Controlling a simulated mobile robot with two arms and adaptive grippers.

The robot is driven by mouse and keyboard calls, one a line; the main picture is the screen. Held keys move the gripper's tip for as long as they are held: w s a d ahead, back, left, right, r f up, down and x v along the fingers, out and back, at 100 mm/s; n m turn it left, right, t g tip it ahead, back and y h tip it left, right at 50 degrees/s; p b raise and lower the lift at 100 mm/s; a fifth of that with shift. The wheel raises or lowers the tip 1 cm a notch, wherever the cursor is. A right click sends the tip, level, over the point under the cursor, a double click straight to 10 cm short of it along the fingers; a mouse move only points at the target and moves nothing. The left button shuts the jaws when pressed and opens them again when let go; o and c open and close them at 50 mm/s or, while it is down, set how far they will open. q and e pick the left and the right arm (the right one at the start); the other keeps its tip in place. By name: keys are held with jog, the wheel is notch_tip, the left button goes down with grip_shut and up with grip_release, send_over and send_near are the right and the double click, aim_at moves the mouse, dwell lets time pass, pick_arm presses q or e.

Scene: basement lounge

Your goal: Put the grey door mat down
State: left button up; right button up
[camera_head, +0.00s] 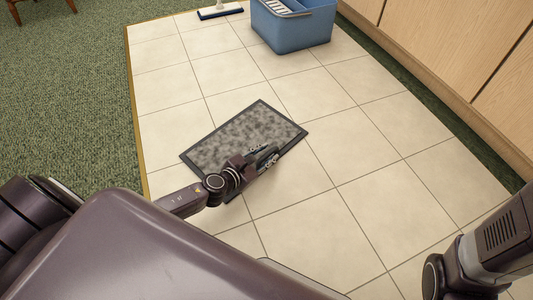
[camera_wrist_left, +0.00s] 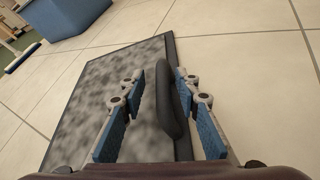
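The grey door mat (camera_head: 240,135), mottled with a dark border, lies on the pale tiles and looks flat. It also shows in the left wrist view (camera_wrist_left: 100,90). My left gripper (camera_head: 265,155) is over the mat's lower right edge. In the left wrist view its blue-padded fingers (camera_wrist_left: 160,76) are spread. A dark rounded raised piece along the mat's edge stands between them, close to the right finger and with a gap to the left one. My right arm's link shows at the bottom right of the head view, but its gripper is out of frame.
A blue bucket (camera_head: 290,32) stands on the tiles beyond the mat. A mop head (camera_head: 220,12) lies left of it. Green carpet (camera_head: 60,90) borders the tiles on the left, wooden cabinets (camera_head: 460,50) on the right. The tiles right of the mat are clear.

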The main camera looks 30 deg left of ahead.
pick_arm(q)
jog(key=p+v, duration=0.2)
jog(key=v, duration=0.8)
jog(key=shift+s+r, duration=0.15)
jog(key=shift+s, duration=0.1)
jog(key=shift+s+a+r, duration=0.15)
jog(key=shift+s+r, duration=0.15)
jog(key=shift+s, duration=0.3)
